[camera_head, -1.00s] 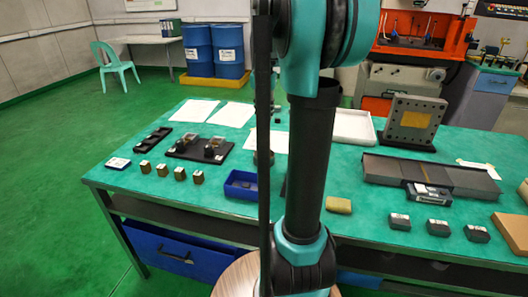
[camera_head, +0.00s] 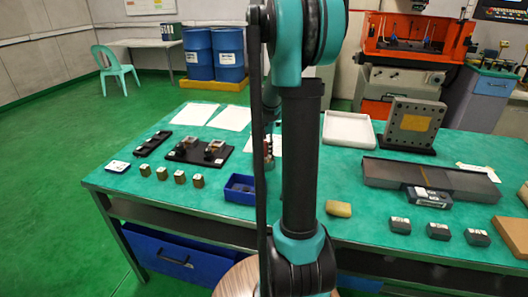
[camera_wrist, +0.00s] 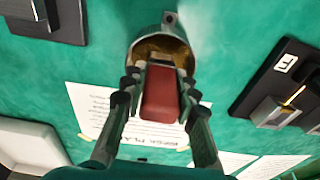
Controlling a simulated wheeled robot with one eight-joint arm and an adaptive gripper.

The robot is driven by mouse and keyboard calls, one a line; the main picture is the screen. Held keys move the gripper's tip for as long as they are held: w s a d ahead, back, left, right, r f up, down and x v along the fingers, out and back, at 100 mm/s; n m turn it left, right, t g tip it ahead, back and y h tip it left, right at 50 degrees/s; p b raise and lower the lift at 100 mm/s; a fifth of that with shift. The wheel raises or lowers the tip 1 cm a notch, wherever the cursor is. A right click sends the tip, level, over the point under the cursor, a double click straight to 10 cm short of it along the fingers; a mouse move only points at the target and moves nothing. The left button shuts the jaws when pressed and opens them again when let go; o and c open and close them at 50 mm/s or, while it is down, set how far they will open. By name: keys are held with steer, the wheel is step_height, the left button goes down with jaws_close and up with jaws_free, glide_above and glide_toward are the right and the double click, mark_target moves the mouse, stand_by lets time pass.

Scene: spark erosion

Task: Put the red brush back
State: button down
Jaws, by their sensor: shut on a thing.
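The red brush (camera_wrist: 160,95) is between the fingers of my gripper (camera_wrist: 161,92), which is shut on it. In the wrist view its far end is over or inside the mouth of a round metal cup (camera_wrist: 146,36) with a brownish inside; I cannot tell how deep it is. In the head view my gripper (camera_head: 269,148) shows only in part beside my arm, low over the middle of the table. My arm hides most of the cup there.
White sheets (camera_head: 233,117) lie on the green table (camera_head: 350,180). A black plate with fixtures (camera_head: 220,154) and a blue tray (camera_head: 240,196) are left of my arm. A white tray (camera_head: 348,142), a yellow block (camera_head: 339,209) and a long dark block (camera_head: 390,175) are right.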

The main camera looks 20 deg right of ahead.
steer(key=c, duration=1.2)
jaws_free()
steer(key=r, duration=0.8)
steer(key=s+r, duration=0.1)
steer(key=r, duration=0.3)
steer(key=shift+s+a, duration=0.1)
steer(key=shift+a, duration=0.2)
steer(key=shift+s, duration=0.1)
